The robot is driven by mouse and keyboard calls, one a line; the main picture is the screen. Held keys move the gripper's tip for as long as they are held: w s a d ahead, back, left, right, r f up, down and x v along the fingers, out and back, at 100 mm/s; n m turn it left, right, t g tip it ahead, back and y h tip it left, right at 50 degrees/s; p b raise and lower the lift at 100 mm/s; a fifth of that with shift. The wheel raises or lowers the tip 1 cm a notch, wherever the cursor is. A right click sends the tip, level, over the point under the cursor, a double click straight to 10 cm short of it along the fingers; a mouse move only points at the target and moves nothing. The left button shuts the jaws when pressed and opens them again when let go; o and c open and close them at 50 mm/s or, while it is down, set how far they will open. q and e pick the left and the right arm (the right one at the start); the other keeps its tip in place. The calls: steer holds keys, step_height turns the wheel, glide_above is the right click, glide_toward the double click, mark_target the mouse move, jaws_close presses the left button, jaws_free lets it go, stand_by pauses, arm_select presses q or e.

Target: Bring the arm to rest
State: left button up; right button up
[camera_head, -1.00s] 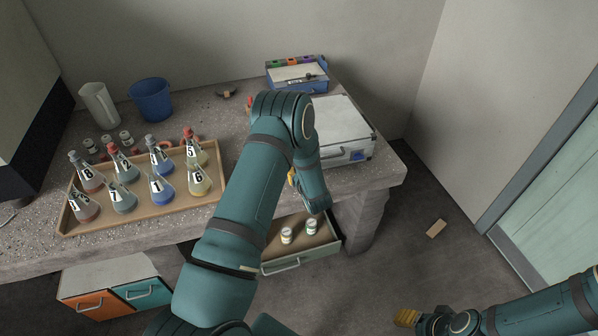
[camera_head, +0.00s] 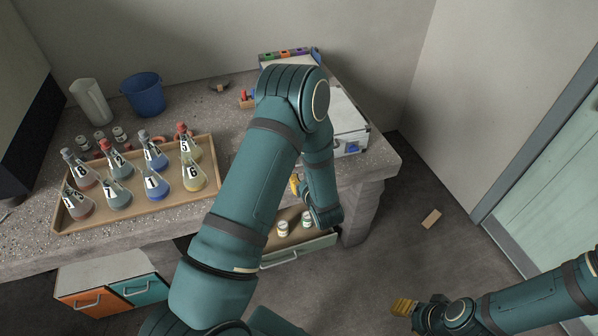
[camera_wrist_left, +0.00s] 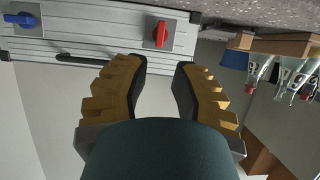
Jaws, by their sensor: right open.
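My left arm (camera_head: 245,190) reaches up over the front of the bench, with its forearm bent down in front of the bench's right part. My left gripper (camera_head: 295,184) is mostly hidden behind this arm in the head view; only some yellow finger shows. In the left wrist view its two yellow fingers (camera_wrist_left: 160,80) are apart with nothing between them. My right gripper (camera_head: 404,307) is at the lower right over the floor, open and apart from everything, its fingers small in view.
An open drawer (camera_head: 300,253) with two small jars (camera_head: 307,219) lies below my left forearm. A silver case (camera_head: 347,122) and a wooden tray (camera_head: 60,226) of numbered flasks (camera_head: 153,185) stand on the bench. The floor at right is clear except for a small block (camera_head: 431,219).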

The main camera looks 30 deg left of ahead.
arm_select(q)
steer(key=shift+s+d+r, duration=0.25)
steer(key=shift+s+d, duration=0.2)
steer(key=s+d+f+m+g+h, duration=0.2)
steer(key=s+d+f+m+h, duration=0.3)
steer(key=d+h, duration=0.5)
steer(key=s+d+m+g+h, duration=0.1)
steer(key=s+d+g+h, duration=0.1)
steer(key=s+d, duration=0.2)
steer(key=s+d+f+m+g+h, duration=0.1)
steer(key=s+d, duration=0.4)
steer(key=s, duration=0.5)
steer(key=g+h, duration=0.1)
steer(key=g, duration=0.1)
steer(key=shift+s+d+m+g, duration=0.3)
steer(key=shift+m, duration=0.1)
steer(key=shift+f, duration=0.1)
